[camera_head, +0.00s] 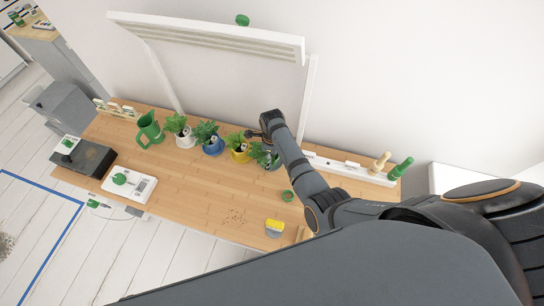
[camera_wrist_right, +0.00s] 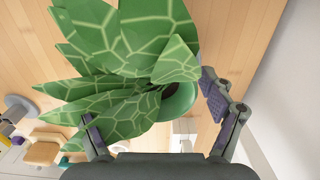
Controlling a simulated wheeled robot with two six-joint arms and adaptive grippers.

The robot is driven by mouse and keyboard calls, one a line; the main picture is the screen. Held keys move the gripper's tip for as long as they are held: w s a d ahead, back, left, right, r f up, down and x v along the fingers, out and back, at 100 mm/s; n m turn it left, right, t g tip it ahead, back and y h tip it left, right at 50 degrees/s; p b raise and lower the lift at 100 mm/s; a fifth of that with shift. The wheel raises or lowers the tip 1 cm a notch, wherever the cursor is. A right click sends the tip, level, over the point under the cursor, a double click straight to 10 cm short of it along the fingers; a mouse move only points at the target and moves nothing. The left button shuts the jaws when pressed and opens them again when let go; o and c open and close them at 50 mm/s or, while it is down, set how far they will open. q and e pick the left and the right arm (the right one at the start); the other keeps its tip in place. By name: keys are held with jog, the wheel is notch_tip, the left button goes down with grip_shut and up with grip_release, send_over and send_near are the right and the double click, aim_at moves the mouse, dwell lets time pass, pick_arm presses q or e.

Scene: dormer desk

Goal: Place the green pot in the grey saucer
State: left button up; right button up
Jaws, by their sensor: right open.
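The green pot (camera_wrist_right: 180,101) shows in the right wrist view, mostly covered by the broad, pale-veined leaves (camera_wrist_right: 120,40) of its plant. In the head view its plant (camera_head: 262,154) appears to be the rightmost in the row, partly beside my arm. My right gripper (camera_head: 262,131) is over the back of the desk near that plant. In the wrist view its fingers (camera_wrist_right: 158,115) are open, with leaves and pot between and beyond them; I cannot tell whether they touch. A pale grey edge (camera_wrist_right: 185,127) shows by the pot; I cannot tell whether it is the grey saucer. My left gripper is out of view.
Plants in yellow (camera_head: 239,156), blue (camera_head: 213,147) and white (camera_head: 185,140) pots stand left of it, then a green watering can (camera_head: 149,130). A green ring (camera_head: 287,196) and a yellow-and-grey item (camera_head: 274,228) lie nearer. The desk's (camera_head: 190,185) middle front is largely clear.

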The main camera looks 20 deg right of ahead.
jog(key=shift+r, duration=0.15)
notch_tip(320, 180, up, 10)
jog(key=p, duration=0.9)
jog(key=shift+f, duration=0.2)
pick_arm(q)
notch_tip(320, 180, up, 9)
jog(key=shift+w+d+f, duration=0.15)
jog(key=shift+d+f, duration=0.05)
pick_arm(e)
jog(key=shift+r, duration=1.3)
